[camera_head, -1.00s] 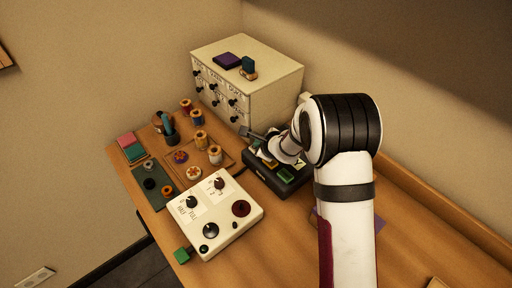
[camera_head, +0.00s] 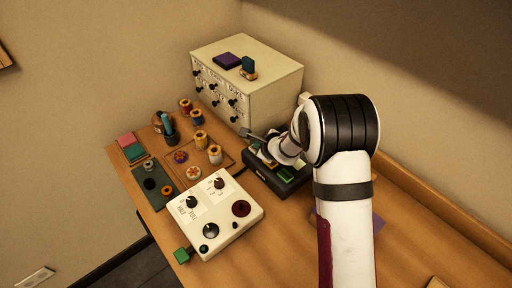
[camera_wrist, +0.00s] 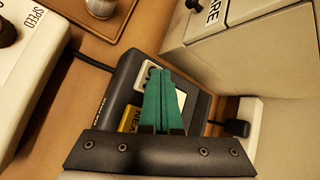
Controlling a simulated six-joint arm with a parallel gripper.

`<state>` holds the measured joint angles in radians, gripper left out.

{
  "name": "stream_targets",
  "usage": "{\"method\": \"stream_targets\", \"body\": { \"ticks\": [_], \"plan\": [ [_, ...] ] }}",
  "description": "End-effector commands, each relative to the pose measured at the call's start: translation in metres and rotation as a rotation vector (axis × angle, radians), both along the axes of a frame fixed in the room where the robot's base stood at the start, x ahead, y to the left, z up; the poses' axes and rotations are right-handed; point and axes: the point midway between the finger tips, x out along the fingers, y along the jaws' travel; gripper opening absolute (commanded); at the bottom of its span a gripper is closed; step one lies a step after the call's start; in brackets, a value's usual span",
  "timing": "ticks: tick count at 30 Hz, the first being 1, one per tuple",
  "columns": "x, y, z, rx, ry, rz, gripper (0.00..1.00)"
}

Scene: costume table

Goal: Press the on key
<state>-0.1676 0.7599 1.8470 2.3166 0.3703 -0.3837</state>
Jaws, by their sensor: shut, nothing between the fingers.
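A black key box (camera_head: 253,177) stands on the table right of the cream control box. In the wrist view the box (camera_wrist: 125,70) carries a white key (camera_wrist: 148,77) with dark lettering, which looks like the on key and is partly hidden by my fingers. A yellow key marked NEXT (camera_wrist: 129,119) sits beside it. My gripper (camera_wrist: 165,70) has its teal fingers together and empty, with the tips over or beside the white key. I cannot tell whether they touch it. In the head view my gripper (camera_head: 250,134) is over the far part of the box.
A cream drawer cabinet (camera_head: 262,95) stands close behind the black box. The cream control box (camera_head: 213,240) with knobs is to the left. A white wall plug (camera_wrist: 247,120) is right of the black box.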

Motion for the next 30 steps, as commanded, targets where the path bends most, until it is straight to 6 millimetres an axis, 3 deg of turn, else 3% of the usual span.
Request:
{"method": "stream_targets", "body": {
  "ticks": [5, 15, 25, 30],
  "plan": [
    [0.000, 0.000, 0.013, 0.001, -0.001, 0.000, 0.00],
    [0.000, 0.000, 0.016, 0.000, -0.001, -0.001, 0.00],
    [0.000, 0.000, 0.062, 0.001, -0.004, 0.000, 0.00],
    [0.000, 0.000, 0.074, -0.001, -0.002, 0.000, 0.00]
  ]
}}
